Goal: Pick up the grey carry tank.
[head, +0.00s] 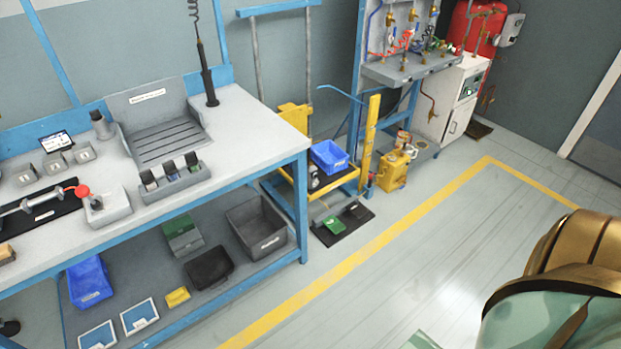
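I cannot make out a grey carry tank in the head view. A yellow tank-like canister (393,172) with fittings on top stands on the floor beside the yellow cart, below the wall-side fittings panel. A large red tank (472,25) stands at the back right. Neither of my grippers is in view. A gold and teal rounded part at the lower right corner looks like my own arm or body.
A blue-framed workbench (240,118) fills the left, with bins on its lower shelf. A yellow cart holds a blue bin (329,157). A black mat (342,223) lies before it. Yellow tape (400,228) marks the floor. The floor at right is clear.

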